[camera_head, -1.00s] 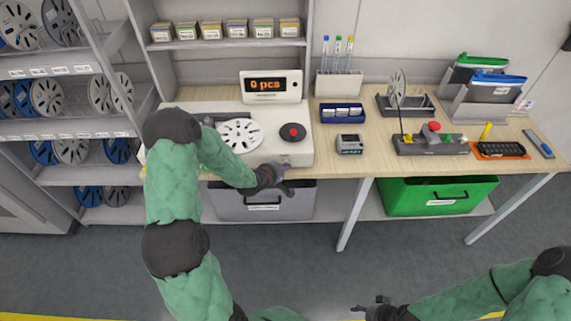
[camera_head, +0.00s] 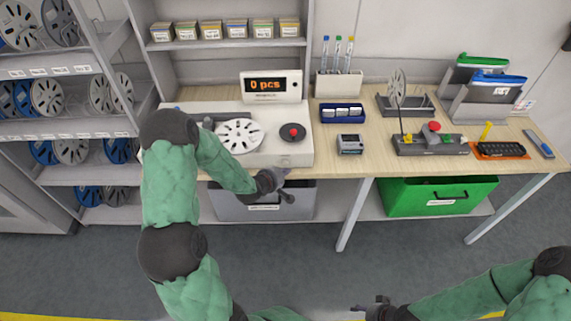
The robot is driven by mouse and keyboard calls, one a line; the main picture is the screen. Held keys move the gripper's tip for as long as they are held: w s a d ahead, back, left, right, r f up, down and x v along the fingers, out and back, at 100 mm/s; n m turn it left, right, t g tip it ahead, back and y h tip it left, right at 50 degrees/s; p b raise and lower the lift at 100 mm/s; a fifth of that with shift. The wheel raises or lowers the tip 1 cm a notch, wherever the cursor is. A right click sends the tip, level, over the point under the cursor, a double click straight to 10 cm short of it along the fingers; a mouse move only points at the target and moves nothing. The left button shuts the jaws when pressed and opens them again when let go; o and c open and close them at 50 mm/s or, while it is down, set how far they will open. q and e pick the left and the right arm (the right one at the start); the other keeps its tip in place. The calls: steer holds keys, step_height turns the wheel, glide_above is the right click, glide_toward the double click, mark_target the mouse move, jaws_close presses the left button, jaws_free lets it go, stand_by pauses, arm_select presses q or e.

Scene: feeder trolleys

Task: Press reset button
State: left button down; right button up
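A white counting machine (camera_head: 301,150) stands on the left part of the wooden table, with a display (camera_head: 270,86) reading "0 pcs". A white reel (camera_head: 240,135) lies on its left part. A small red button (camera_head: 293,132) sits in the middle of a dark round disc at its right. My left gripper (camera_head: 285,185) is at the machine's front edge, below and left of the red button and apart from it; its fingers are too small to tell if open. My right gripper (camera_head: 362,308) is low over the floor, away from the table; its fingers are unclear.
A grey bin (camera_head: 228,205) and a green bin (camera_head: 440,196) are under the table. A blue tray (camera_head: 342,113) and a small grey device (camera_head: 350,145) are right of the machine. A reel rack (camera_head: 75,130) stands at left. The table front between the devices is clear.

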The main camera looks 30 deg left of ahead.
arm_select(q)
steer(key=shift+s+d, duration=0.6)
steer(key=shift+s, duration=0.4)
steer(key=shift+s+d, duration=0.6)
steer(key=shift+s, duration=0.35)
